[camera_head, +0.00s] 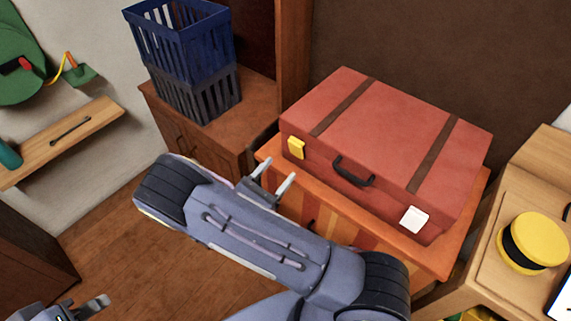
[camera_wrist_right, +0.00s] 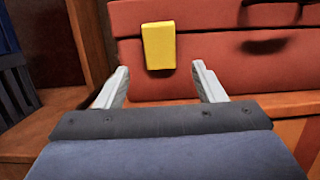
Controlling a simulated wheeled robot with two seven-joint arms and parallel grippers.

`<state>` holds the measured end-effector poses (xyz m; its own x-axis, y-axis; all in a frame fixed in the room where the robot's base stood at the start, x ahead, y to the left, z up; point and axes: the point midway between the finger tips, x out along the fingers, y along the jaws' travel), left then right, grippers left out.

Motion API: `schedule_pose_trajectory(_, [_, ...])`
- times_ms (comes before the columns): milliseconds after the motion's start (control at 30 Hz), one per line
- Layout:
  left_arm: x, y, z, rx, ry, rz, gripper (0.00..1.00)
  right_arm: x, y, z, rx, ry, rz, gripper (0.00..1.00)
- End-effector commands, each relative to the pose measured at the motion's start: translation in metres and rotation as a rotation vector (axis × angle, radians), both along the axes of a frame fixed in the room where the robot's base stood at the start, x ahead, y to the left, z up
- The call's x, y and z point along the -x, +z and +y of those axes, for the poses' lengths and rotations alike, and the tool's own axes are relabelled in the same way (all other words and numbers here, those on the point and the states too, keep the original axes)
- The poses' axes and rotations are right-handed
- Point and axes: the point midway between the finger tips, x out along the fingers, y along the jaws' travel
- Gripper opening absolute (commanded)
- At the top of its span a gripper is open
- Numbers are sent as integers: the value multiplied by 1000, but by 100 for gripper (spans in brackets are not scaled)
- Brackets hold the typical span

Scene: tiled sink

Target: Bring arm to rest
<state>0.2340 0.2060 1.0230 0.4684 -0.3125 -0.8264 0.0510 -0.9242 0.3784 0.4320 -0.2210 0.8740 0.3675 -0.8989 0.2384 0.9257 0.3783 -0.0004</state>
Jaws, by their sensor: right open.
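My right gripper (camera_head: 273,181) is open and empty in the head view, just in front of the left end of a red suitcase (camera_head: 385,138). In the right wrist view its two fingers (camera_wrist_right: 161,88) stand apart, with the suitcase's yellow latch (camera_wrist_right: 158,46) beyond them. The suitcase is shut and lies flat on an orange-brown chest (camera_head: 432,263). My left gripper (camera_head: 93,308) is at the bottom left of the head view, partly cut off by the frame edge. The gap between its fingers is not clear.
A blue basket (camera_head: 180,40) stacked on a dark basket (camera_head: 212,95) stands on a wooden cabinet (camera_head: 158,113). A wooden shelf (camera_head: 90,125) is on the left wall. A yellow hat (camera_head: 540,232) lies on a light wooden surface at right. The wooden floor (camera_head: 120,235) at left is clear.

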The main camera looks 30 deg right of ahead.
Motion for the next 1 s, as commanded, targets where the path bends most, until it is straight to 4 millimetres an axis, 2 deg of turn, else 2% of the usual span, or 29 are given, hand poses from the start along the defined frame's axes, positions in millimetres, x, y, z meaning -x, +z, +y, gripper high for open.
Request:
schedule_pose_trajectory(100, [0, -5, 0, 0, 0, 0, 36, 5, -5, 13, -1, 1, -2, 63])
schedule_pose_trajectory(200, [0, -6, 0, 0, 0, 0, 36, 7, -5, 18, 0, 0, -1, 63])
schedule_pose_trajectory(733, [0, -5, 0, 0, 0, 0, 36, 8, -5, 18, -2, -3, 0, 63])
schedule_pose_trajectory(867, [0, -5, 0, 0, 0, 0, 36, 14, 0, 8, -65, -66, -11, 63])
schedule_pose_trajectory(1000, [0, -5, 0, 0, 0, 0, 36, 39, 11, -21, -276, -264, -52, 63])
